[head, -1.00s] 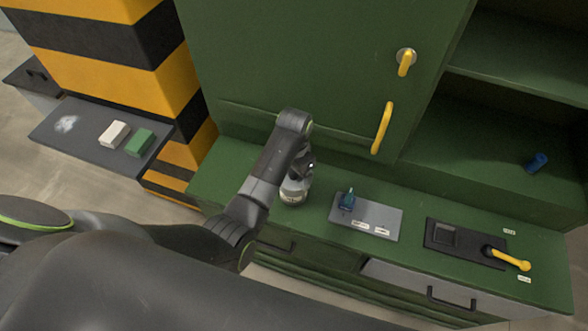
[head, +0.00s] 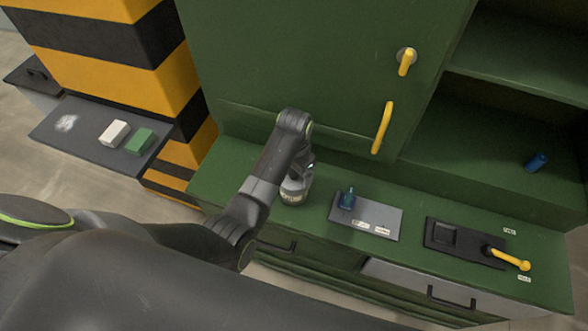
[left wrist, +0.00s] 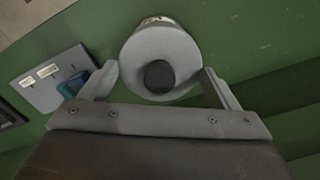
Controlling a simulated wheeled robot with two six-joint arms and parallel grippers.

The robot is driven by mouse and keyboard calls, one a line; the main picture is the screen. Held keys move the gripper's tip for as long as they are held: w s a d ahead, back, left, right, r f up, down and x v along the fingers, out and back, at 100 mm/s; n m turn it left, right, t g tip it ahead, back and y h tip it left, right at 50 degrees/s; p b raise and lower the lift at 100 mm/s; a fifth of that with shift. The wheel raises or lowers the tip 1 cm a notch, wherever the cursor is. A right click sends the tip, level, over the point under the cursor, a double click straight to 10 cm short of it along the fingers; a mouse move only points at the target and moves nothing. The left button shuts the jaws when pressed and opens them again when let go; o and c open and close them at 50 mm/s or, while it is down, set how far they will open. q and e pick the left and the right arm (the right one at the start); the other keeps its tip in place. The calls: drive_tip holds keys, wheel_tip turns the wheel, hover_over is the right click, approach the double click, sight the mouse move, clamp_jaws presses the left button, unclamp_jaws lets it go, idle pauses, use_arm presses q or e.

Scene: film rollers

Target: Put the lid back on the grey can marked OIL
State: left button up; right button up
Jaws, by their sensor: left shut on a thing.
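The grey can (head: 294,192) stands upright on the green bench in the head view, with its upper part hidden by my left gripper (head: 303,165). In the left wrist view, a round grey lid (left wrist: 145,45) with a dark knob (left wrist: 159,76) lies between the fingers of my left gripper (left wrist: 160,74), which is shut on it at its sides. The lid is over the can, whose label edge (left wrist: 156,20) peeks out past the rim. I cannot tell whether the lid is fully seated. My right gripper is not in view.
A grey plate (head: 372,222) with a small blue-green item (head: 347,200) lies right of the can. Further right is a black panel (head: 441,236) with a yellow lever (head: 514,260). The green cabinet (head: 300,60) rises close behind. A side shelf holds white and green blocks (head: 139,142).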

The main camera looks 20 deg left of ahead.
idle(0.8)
use_arm(q)
drive_tip(key=o, duration=1)
drive_tip(key=shift+o, duration=0.2)
drive_tip(key=shift+f, duration=0.1)
drive_tip(key=shift+r, duration=3.55)
clamp_jaws()
drive_tip(key=shift+f, duration=0.1)
